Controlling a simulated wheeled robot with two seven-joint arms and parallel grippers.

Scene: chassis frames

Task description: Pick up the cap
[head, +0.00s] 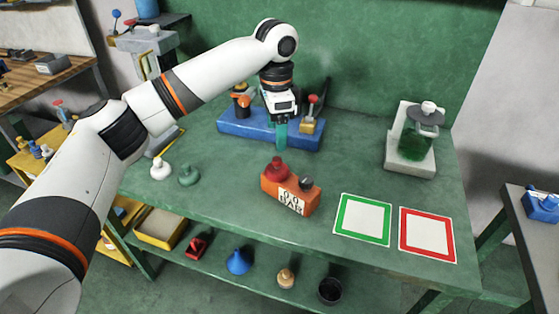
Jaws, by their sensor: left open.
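Several things look like caps, and I cannot tell which one is the cap. A white knobbed piece (160,169) and a green knobbed piece (188,175) stand side by side at the left of the green bench. A red knobbed piece (275,169) sits on top of an orange block (278,194) with a "BAR" label, beside a dark knob (306,184). My left gripper (281,138) points down with teal fingers, open, behind the orange block and in front of the blue base. It appears apart from all the knobbed pieces. My right gripper is not in view.
A blue base (235,126) with fittings stands behind my gripper. A green-bordered square (362,219) and a red-bordered square (427,235) lie at the front right. A green jar on a pale stand (411,165) is at the right. The lower shelf holds a blue funnel (238,262).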

